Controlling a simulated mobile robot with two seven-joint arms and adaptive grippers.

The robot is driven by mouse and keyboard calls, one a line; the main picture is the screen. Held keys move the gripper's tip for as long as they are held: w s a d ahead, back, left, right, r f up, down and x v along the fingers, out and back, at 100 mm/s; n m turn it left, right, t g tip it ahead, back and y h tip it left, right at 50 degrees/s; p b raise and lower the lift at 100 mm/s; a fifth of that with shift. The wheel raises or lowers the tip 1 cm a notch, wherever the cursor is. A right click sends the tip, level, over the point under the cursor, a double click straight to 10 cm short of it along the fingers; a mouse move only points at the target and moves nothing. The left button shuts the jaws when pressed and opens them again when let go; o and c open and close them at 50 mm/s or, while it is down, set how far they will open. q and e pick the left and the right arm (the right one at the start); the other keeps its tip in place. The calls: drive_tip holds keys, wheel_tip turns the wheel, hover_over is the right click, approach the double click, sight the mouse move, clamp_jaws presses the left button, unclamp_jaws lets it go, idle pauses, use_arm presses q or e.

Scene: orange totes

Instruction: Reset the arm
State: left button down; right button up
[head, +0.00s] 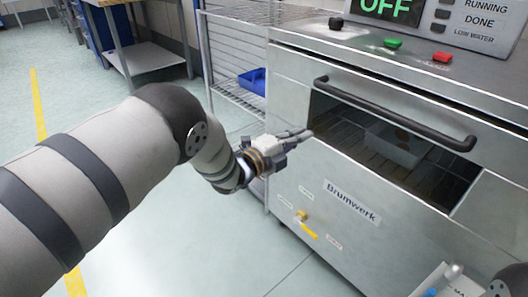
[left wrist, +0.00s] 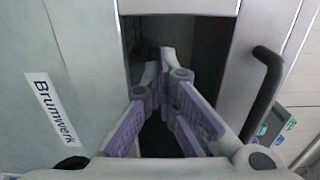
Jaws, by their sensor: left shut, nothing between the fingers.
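My left arm comes in from the left of the head view, and its gripper (head: 306,134) is shut and empty. The fingertips are in front of the left edge of the opening in a steel Brumwerk machine (head: 290,90). I cannot tell whether they touch it. In the left wrist view the purple-padded fingers (left wrist: 165,60) come together at the tips, with the dark opening behind them. My right gripper does not show; a grey rounded part at the bottom right of the head view may be my right arm.
A black bar handle (head: 395,112) runs across the machine's front; it also shows in the left wrist view (left wrist: 264,95). A metal container (head: 395,143) sits inside the opening. A yellow valve lever (head: 307,230) is low on the front. A wire rack with a blue bin (head: 253,80) stands left.

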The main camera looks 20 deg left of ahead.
use_arm(q)
drive_tip(key=s+a+f+n+g+y+p, duration=0.25)
drive_tip(key=s+a+f+n, duration=0.2)
drive_tip(key=s, duration=0.55)
drive_tip(key=s+a+f+n+g+y+p, duration=0.25)
drive_tip(key=s+a+f+n, duration=0.2)
drive_tip(key=s, duration=0.55)
drive_tip(key=s+a+f+n+g+y+p, duration=0.25)
drive_tip(key=s+f+n, duration=0.35)
drive_tip(key=s, duration=0.5)
drive_tip(key=s+r+n+g+p, duration=0.1)
drive_tip(key=s+r+n+g, duration=0.1)
drive_tip(key=s, duration=0.8)
drive_tip(key=s+a+r+n+g+y+p, duration=0.1)
drive_tip(key=s+n+g, duration=0.3)
drive_tip(key=s, duration=0.6)
drive_tip(key=s+r+n+g+y+p, duration=0.1)
drive_tip(key=s+r+n+g, duration=0.2)
drive_tip(key=s, duration=0.7)
drive_tip(key=shift+s+a+n+g, duration=0.3)
drive_tip(key=shift+n+g, duration=0.2)
drive_tip(key=shift+g, duration=0.15)
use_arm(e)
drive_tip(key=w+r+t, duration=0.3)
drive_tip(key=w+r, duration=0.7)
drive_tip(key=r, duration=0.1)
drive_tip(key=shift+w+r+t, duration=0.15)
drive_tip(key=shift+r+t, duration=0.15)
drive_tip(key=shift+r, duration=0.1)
